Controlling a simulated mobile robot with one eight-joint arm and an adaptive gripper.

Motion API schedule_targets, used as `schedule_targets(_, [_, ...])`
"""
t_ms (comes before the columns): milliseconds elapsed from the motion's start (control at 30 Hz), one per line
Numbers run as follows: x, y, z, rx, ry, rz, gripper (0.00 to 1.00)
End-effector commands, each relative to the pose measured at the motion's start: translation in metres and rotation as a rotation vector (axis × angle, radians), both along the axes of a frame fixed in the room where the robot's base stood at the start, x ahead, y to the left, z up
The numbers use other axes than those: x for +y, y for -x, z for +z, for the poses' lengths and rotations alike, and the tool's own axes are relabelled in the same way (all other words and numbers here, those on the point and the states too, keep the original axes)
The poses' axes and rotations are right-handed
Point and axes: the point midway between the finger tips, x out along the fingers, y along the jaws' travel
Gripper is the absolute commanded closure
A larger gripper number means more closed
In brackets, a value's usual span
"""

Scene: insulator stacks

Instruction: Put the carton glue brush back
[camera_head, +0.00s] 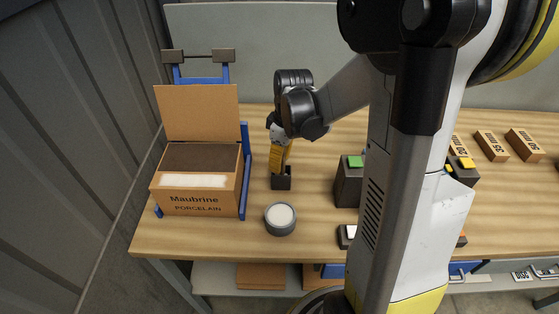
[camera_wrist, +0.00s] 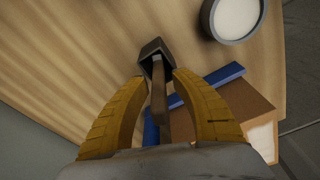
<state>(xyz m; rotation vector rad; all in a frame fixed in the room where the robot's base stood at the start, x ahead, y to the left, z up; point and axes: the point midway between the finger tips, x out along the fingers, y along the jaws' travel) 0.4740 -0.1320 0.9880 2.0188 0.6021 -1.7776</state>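My gripper (camera_head: 278,165) points down over a small dark holder (camera_head: 282,183) on the wooden bench. In the wrist view its two yellow fingers (camera_wrist: 160,76) are apart, with a gap on each side of the brush handle. The brush (camera_wrist: 158,100) has a brown handle, and its far end is in or at the mouth of the dark holder (camera_wrist: 150,47). Its bristles are hidden. The Maubrine porcelain carton (camera_head: 197,198) stands open to the left, its lid flap up and a pale strip across its front top. It partly shows in the wrist view.
A round grey pot (camera_head: 281,218) with white contents stands in front of the holder. A dark block with a green top (camera_head: 354,180) stands to the right. Blue frame parts (camera_head: 245,170) flank the carton. Small boxes (camera_head: 491,145) lie at far right. My arm hides mid-bench.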

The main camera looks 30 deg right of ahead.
Motion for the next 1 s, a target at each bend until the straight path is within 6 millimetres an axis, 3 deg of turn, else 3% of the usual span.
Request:
schedule_targets(367, [0.0,0.0,0.009,0.0,0.0,0.0,0.7])
schedule_targets(800, [-0.006,0.01,0.1,0.0,0.0,0.0,0.7])
schedule_targets(1000, [-0.007,0.013,0.121,-0.002,0.001,-0.002,0.7])
